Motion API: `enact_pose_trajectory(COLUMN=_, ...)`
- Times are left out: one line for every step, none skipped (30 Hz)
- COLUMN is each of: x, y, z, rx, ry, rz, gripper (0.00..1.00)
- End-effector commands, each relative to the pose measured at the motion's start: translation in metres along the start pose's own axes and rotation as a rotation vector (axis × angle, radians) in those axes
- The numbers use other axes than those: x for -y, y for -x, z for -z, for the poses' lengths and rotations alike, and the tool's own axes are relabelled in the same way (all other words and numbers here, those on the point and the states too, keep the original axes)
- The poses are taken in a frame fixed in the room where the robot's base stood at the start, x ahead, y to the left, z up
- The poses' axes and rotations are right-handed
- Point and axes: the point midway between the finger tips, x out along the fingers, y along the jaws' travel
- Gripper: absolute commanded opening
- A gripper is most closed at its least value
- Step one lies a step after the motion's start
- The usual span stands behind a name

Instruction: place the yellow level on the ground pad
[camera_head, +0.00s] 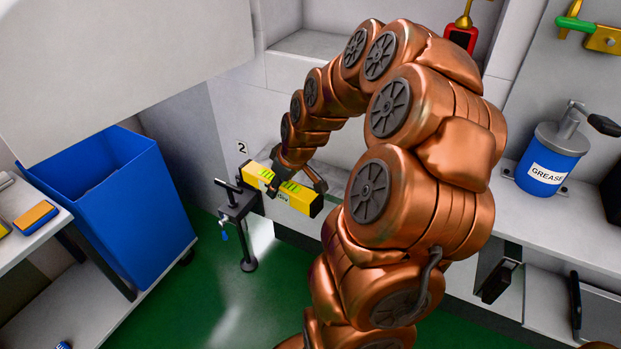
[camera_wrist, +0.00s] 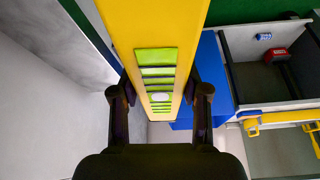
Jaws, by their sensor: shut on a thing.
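The yellow level (camera_head: 302,200) is a long yellow bar with black ends and green markings, beside the upper part of a black clamp stand (camera_head: 237,212). I cannot tell whether they touch. My gripper (camera_head: 291,182) is shut on the level from above, around its middle. In the wrist view the level (camera_wrist: 157,28) runs between the two dark fingers of my gripper (camera_wrist: 159,92), with its striped green window showing. I cannot make out a ground pad for certain; a pale patch (camera_head: 262,238) on the green floor may be a pad or a reflection.
A blue bin (camera_head: 140,215) stands left of the clamp stand, beside a grey shelf with a yellow-blue block (camera_head: 36,217). A grey bench with a grease can (camera_head: 550,160) is at the right. Green floor (camera_head: 225,300) is open in front of the stand.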

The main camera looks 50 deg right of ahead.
Motion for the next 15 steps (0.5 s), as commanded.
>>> enact_pose_trajectory(x=-0.012, y=0.002, z=-0.013, rx=-0.007, ry=0.003, rz=0.000, gripper=0.00)
enact_pose_trajectory(x=-0.017, y=0.004, z=-0.021, rx=-0.007, ry=0.011, rz=0.003, gripper=0.00)
enact_pose_trajectory(x=-0.023, y=0.007, z=-0.030, rx=-0.005, ry=0.024, rz=0.008, gripper=0.00)
enact_pose_trajectory(x=-0.027, y=0.009, z=-0.037, rx=-0.005, ry=0.033, rz=0.012, gripper=0.00)
enact_pose_trajectory(x=-0.031, y=0.012, z=-0.044, rx=-0.006, ry=0.041, rz=0.015, gripper=0.00)
enact_pose_trajectory(x=-0.036, y=0.015, z=-0.052, rx=-0.007, ry=0.052, rz=0.018, gripper=0.00)
enact_pose_trajectory(x=-0.038, y=0.017, z=-0.058, rx=-0.006, ry=0.061, rz=0.022, gripper=0.00)
enact_pose_trajectory(x=-0.041, y=0.019, z=-0.064, rx=-0.005, ry=0.068, rz=0.026, gripper=0.00)
enact_pose_trajectory(x=-0.044, y=0.021, z=-0.070, rx=-0.003, ry=0.079, rz=0.031, gripper=0.00)
enact_pose_trajectory(x=-0.046, y=0.023, z=-0.075, rx=-0.003, ry=0.086, rz=0.033, gripper=0.00)
enact_pose_trajectory(x=-0.047, y=0.024, z=-0.078, rx=-0.003, ry=0.091, rz=0.035, gripper=0.00)
enact_pose_trajectory(x=-0.049, y=0.026, z=-0.082, rx=-0.004, ry=0.099, rz=0.037, gripper=0.00)
enact_pose_trajectory(x=-0.050, y=0.027, z=-0.085, rx=-0.004, ry=0.102, rz=0.039, gripper=0.00)
enact_pose_trajectory(x=-0.051, y=0.028, z=-0.087, rx=-0.003, ry=0.107, rz=0.042, gripper=0.00)
enact_pose_trajectory(x=-0.052, y=0.028, z=-0.089, rx=-0.003, ry=0.111, rz=0.044, gripper=0.00)
